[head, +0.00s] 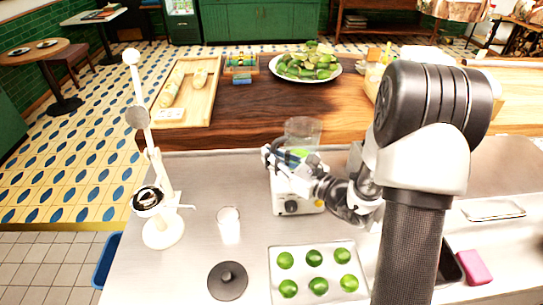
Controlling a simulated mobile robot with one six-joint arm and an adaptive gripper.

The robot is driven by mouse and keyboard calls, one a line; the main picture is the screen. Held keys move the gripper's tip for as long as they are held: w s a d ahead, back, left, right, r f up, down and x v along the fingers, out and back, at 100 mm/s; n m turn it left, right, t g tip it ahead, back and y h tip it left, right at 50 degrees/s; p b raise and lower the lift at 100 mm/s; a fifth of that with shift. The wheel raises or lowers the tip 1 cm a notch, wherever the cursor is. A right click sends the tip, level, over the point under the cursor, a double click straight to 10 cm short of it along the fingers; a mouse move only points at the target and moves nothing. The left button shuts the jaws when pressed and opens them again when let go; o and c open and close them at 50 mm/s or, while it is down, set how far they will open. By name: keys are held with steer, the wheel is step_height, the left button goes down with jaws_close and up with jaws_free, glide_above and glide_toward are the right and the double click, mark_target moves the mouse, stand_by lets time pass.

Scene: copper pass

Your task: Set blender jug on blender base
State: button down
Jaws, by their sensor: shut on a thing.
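The clear blender jug (303,130) stands upright above the white blender base (292,205) on the steel counter. Something green shows in the jug's lower part. My gripper (273,158) is shut on the jug, coming in from the right, and its fingers cover part of the jug's lower wall. The base has a dark dial on its front. My gripper and wrist hide the join between jug and base, so I cannot tell whether the jug is seated or just above it.
A white press (160,225) and a small glass (229,224) stand left of the base. A dark round lid (228,281) and a tray (279,262) of several limes lie in front. A plate (335,72) of green produce and a wooden tray (203,107) are on the wooden counter behind.

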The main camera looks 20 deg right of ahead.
steer(key=shift+f, duration=0.25)
steer(key=c, duration=1.9)
jaws_free()
steer(key=v, duration=1.1)
